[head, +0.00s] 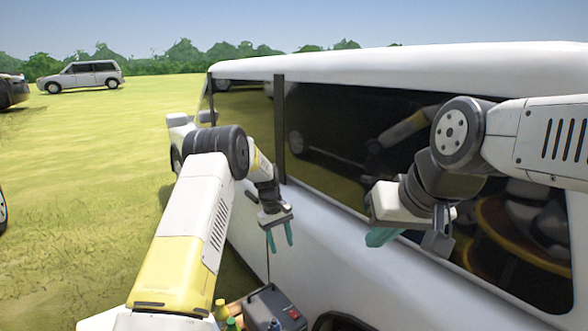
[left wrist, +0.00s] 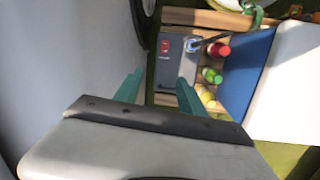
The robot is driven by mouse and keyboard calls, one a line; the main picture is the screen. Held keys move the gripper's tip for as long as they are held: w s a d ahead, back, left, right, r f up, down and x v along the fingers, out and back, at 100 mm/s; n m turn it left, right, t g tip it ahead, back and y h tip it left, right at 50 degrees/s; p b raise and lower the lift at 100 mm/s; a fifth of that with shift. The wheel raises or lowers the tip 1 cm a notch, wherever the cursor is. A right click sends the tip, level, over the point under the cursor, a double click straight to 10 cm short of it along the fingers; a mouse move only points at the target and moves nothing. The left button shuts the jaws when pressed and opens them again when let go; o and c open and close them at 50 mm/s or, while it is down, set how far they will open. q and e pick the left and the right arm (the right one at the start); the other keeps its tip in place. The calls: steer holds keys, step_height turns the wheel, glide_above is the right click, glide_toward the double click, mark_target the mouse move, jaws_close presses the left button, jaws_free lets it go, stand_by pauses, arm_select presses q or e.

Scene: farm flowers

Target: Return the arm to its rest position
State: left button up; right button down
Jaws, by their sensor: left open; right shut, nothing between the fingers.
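My left arm reaches in from the left of the head view. Its gripper (head: 280,238) hangs beside the white van's side, with its two teal fingers apart and nothing between them. My right arm comes in from the right of the head view. Its gripper (head: 384,236) is in front of the van's dark side window, with its teal fingers together and nothing seen in them.
The white van (head: 400,285) fills the right side, close to both arms. Below the left gripper is a dark grey box (head: 270,308) with a red switch. In the left wrist view, capped bottles (left wrist: 212,74) lie beside it in a wooden crate (left wrist: 200,18). Grass (head: 130,135) is open at left.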

arm_select(q)
steer(key=s+a+r+m+t, duration=0.1)
steer(key=s+a+r, duration=0.1)
steer(key=s+r, duration=0.5)
steer(key=s+a+r+m+t, duration=0.15)
steer(key=s+r, duration=0.25)
steer(key=r, duration=0.7)
steer(key=s+a+r+m+t, duration=0.1)
steer(key=s+a+r, duration=0.3)
steer(key=r, duration=0.5)
steer(key=s+a+r+m+t, duration=0.1)
steer(key=s, duration=1.1)
steer(key=s+a+r+m+t, duration=0.1)
steer(key=s+t, duration=0.1)
steer(key=s, duration=0.9)
steer(key=shift+s+r+m, duration=0.35)
steer(key=shift+s+r, duration=0.05)
